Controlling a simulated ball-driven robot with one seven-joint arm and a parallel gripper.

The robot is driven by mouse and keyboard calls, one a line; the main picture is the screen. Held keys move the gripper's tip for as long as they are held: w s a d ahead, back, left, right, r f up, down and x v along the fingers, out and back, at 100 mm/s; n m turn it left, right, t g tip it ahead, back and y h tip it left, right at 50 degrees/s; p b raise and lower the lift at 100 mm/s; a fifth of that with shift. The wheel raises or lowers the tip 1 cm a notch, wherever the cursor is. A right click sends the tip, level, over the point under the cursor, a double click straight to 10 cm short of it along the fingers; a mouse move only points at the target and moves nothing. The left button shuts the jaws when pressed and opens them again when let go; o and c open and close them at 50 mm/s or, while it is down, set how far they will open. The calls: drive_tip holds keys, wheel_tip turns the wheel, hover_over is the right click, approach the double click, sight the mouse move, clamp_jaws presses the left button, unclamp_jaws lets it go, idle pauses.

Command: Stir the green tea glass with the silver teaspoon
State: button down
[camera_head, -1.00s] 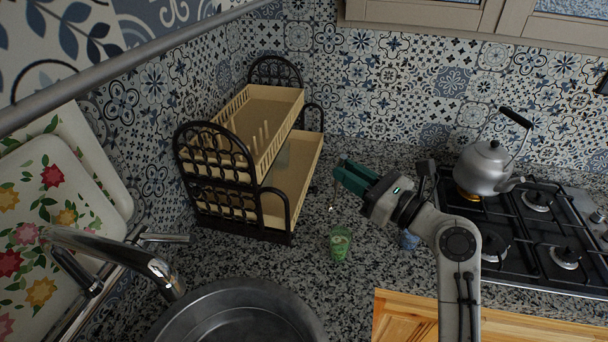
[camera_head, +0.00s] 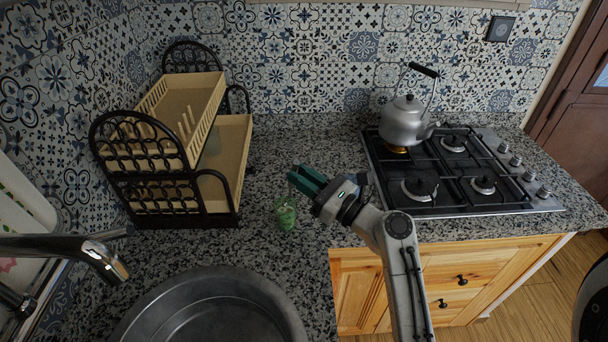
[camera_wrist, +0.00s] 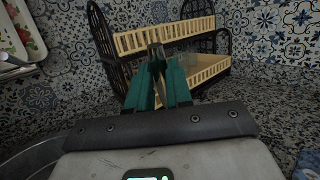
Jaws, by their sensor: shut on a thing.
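The green tea glass (camera_head: 286,215) stands on the speckled counter, between the dish rack and my arm. In the head view my gripper (camera_head: 298,179) is just above the glass and slightly right of it, its green fingers pointing left. The fingers are shut on the silver teaspoon. In the wrist view the fingertips (camera_wrist: 160,68) close around a narrow greyish piece, which appears to be the teaspoon (camera_wrist: 156,52). The spoon's lower end is too small to make out in the head view, so I cannot tell whether it is inside the glass. The glass is hidden in the wrist view.
A two-tier dish rack (camera_head: 237,165) stands left of the glass. A round sink (camera_head: 285,305) and tap (camera_head: 70,246) are in front. A kettle (camera_head: 404,124) sits on the gas hob (camera_head: 475,205) at right. A blue item (camera_wrist: 309,162) shows at the wrist view's right edge.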

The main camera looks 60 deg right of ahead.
wheel_tip(320, 180, down, 7)
drive_tip(key=b, duration=0.4)
drive_tip(key=shift+w, duration=0.4)
drive_tip(key=shift+r, duration=0.1)
